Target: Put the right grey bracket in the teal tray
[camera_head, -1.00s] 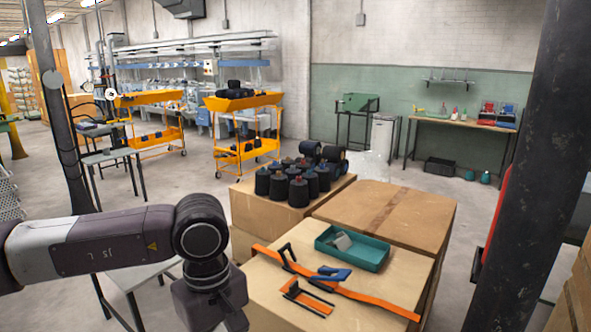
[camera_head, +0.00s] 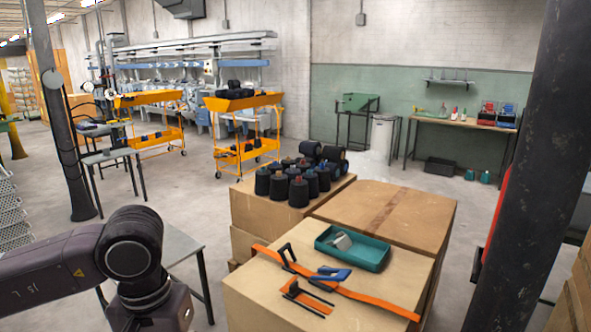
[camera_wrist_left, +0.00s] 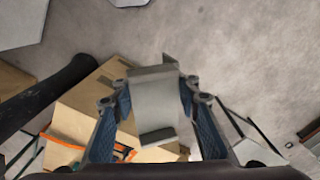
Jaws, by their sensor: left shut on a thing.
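The teal tray (camera_head: 372,258) sits on a cardboard box (camera_head: 255,290) in the head view. A small light grey piece (camera_head: 341,240), which looks like a bracket, lies inside its left part. In the left wrist view my left gripper (camera_wrist_left: 153,104) is shut on a grey bracket (camera_wrist_left: 155,95), a bent plate between the two blue-padded fingers. The bracket is held in the air, apart from the boxes. In the head view my left arm is at the lower left, left of the tray's box; its fingers and the held bracket are out of that frame. My right gripper is not in view.
An orange strap (camera_head: 375,304), a blue-handled tool (camera_head: 331,274) and an orange-and-black tool (camera_head: 305,295) lie before the tray. Dark spools (camera_head: 298,190) stand on a box behind. A grey table (camera_head: 178,247) is beside my left arm. A dark column (camera_head: 520,150) rises at right.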

